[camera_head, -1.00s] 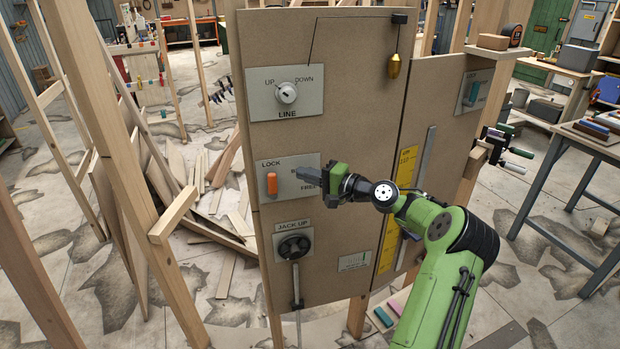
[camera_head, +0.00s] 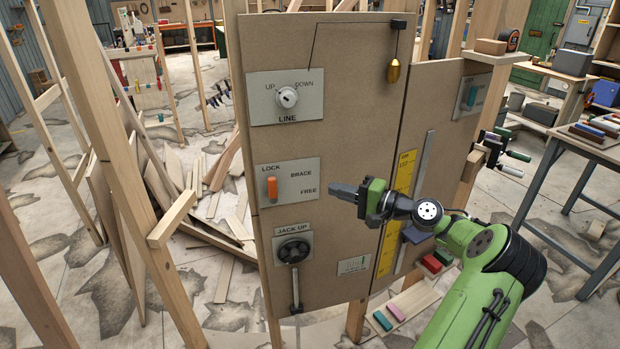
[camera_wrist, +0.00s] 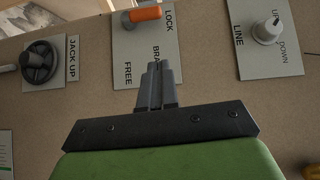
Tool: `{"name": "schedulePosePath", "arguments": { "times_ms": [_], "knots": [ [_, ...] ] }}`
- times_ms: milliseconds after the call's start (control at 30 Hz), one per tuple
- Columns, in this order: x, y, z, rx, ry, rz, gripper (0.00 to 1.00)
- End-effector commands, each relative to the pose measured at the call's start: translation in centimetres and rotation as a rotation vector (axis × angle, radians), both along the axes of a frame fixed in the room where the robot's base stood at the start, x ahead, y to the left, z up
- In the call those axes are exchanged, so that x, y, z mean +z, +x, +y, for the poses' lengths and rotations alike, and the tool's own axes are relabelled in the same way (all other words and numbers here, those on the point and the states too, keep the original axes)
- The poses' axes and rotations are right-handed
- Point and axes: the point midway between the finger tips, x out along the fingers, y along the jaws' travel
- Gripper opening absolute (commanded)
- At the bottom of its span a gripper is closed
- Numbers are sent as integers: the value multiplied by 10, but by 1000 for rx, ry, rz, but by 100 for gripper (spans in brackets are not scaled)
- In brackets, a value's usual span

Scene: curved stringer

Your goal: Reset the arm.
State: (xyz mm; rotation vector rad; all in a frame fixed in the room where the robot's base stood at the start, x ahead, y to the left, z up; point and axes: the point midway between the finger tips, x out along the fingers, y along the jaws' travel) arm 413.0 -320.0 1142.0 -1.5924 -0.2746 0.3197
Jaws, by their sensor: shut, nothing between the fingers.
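My gripper (camera_head: 345,192) is shut and empty. It is held in front of the brown panel (camera_head: 345,120), right of the LOCK / BRACE / FREE plate (camera_head: 300,188), apart from it as far as I can tell. My green arm reaches in from the lower right. The plate's orange handle (camera_head: 272,187) stands upright beneath the word LOCK. In the wrist view my closed fingers (camera_wrist: 160,72) point toward the panel and cover part of the word BRACE. The orange handle (camera_wrist: 143,14) shows near the top edge there.
Above is the LINE knob (camera_head: 287,97); below is the JACK UP wheel (camera_head: 294,251). A brass plumb bob (camera_head: 394,68) hangs upper right. Wooden posts (camera_head: 130,170) stand at left. A workbench (camera_head: 590,150) is at right.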

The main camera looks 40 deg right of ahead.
Motion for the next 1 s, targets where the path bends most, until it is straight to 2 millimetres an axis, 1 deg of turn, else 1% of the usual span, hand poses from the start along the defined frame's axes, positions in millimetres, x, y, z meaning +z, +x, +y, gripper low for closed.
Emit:
{"name": "schedulePosePath", "arguments": {
  "times_ms": [200, 267, 333, 367, 400, 467, 500, 567, 600, 667, 700, 767, 800, 867, 900, 967, 1000],
  "knots": [
    [0, 1, 1, 2, -2, 2, 0],
    [0, 5, 9, 18, -17, 18, 0],
    [-1, 18, 35, 69, -72, 73, 0],
    [-3, 25, 52, 101, -112, 108, 0],
    [-5, 33, 80, 154, -178, 167, 0],
    [-10, 41, 126, 238, -306, 264, 0],
    [-13, 41, 154, 288, -393, 324, 0],
    [-16, 34, 192, 357, -531, 406, 0],
    [-17, 26, 216, 396, -624, 453, 0],
    [-14, 9, 247, 445, -765, 513, 0],
    [-11, -6, 265, 472, -856, 544, 0],
    [-5, -32, 287, 500, -987, 579, 0],
    [0, -51, 299, 512, -1067, 595, 0],
    [7, -82, 313, 522, -1175, 608, 0],
    [11, -104, 319, 526, -1239, 609, 0],
    [16, -138, 326, 529, -1319, 601, 0],
    [17, -160, 327, 531, -1359, 593, 0]
  ]
}}
